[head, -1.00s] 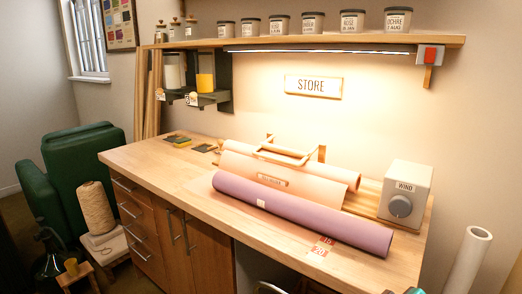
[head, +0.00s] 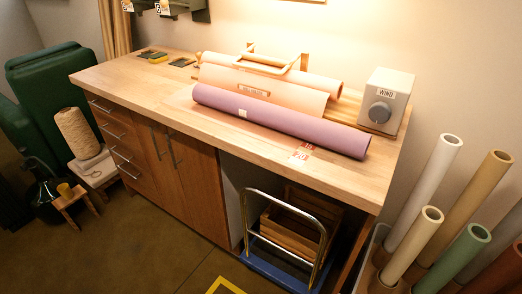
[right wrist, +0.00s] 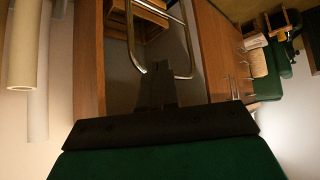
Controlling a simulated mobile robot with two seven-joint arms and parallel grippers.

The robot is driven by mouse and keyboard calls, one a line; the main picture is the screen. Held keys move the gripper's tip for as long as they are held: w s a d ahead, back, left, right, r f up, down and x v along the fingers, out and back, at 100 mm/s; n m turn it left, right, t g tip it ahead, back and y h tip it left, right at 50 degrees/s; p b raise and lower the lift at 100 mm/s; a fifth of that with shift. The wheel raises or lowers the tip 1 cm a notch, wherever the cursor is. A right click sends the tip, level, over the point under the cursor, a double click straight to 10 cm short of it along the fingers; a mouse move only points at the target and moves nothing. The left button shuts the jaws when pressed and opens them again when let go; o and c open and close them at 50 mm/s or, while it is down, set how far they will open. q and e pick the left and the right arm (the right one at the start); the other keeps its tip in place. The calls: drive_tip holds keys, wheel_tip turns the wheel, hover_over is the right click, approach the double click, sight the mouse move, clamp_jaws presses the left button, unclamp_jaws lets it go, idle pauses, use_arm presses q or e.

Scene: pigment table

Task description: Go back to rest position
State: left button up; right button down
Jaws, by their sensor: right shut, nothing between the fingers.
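My right gripper (right wrist: 157,75) shows only in the right wrist view. Its dark fingers are shut together and hold nothing. Behind them are the dark opening under the workbench and the metal handle of the trolley (right wrist: 133,45); I cannot tell how far off these are. Neither gripper shows in the head view, and my left gripper is in no view.
The wooden workbench (head: 120,83) carries a purple roll (head: 290,125), a pink roll (head: 225,78) and a grey WIND box (head: 393,85). A blue trolley (head: 275,270) stands below. Several upright tubes (head: 420,235) stand at the right. Floor at front left is clear.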

drive_tip(key=shift+w+a+f+t+y, duration=0.15)
drive_tip(key=shift+w+a+f+t, duration=0.05)
drive_tip(key=shift+f+t, duration=0.35)
drive_tip(key=shift+w+a+f+t+y, duration=0.2)
drive_tip(key=shift+f+t, duration=0.2)
drive_tip(key=shift+t, duration=0.25)
